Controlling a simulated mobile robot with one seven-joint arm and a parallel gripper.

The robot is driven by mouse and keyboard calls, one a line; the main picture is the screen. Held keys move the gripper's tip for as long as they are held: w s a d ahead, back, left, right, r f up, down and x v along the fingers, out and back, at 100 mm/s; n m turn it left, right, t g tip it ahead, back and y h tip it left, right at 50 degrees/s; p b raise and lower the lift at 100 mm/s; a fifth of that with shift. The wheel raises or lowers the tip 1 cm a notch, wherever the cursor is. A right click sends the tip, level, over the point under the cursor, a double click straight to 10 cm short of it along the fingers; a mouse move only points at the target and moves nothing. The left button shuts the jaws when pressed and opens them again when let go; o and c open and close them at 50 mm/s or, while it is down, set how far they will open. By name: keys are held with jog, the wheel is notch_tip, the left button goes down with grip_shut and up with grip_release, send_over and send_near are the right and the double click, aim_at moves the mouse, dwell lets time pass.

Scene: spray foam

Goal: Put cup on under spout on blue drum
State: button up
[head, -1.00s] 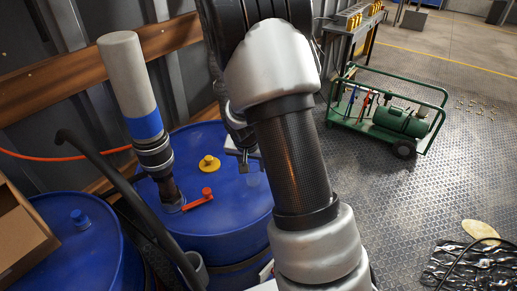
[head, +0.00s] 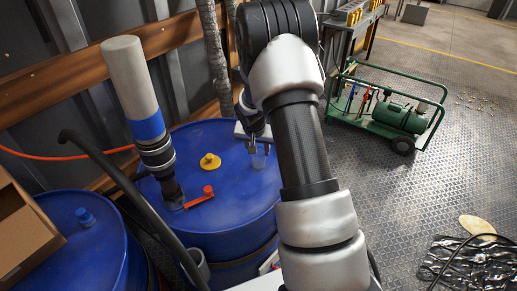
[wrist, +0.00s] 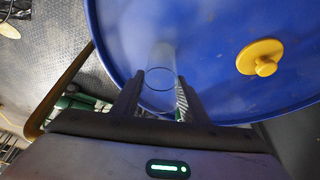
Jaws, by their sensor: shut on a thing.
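The clear cup (wrist: 160,68) is between the two fingers of my gripper (wrist: 156,98) in the wrist view. My gripper is shut on it, over the blue drum top. In the head view the cup (head: 259,157) shows faintly below my gripper (head: 259,143), at the drum's right side. I cannot tell whether the cup touches the drum. The blue drum (head: 225,203) has a pump with a grey cylinder (head: 131,80) standing at its left. The red-handled spout (head: 200,197) is at the pump's foot, left of the cup. The drum also fills much of the wrist view (wrist: 215,35).
A yellow cap (head: 210,161) sits on the drum between spout and cup; it shows in the wrist view (wrist: 261,57). A second blue drum (head: 75,240) and a cardboard box (head: 22,235) stand at left. A green compressor cart (head: 390,115) is on the floor at right.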

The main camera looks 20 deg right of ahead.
jog(key=shift+f+b, duration=0.25)
jog(key=shift+b, duration=0.05)
jog(key=o, duration=1)
jog(key=shift+r, duration=0.1)
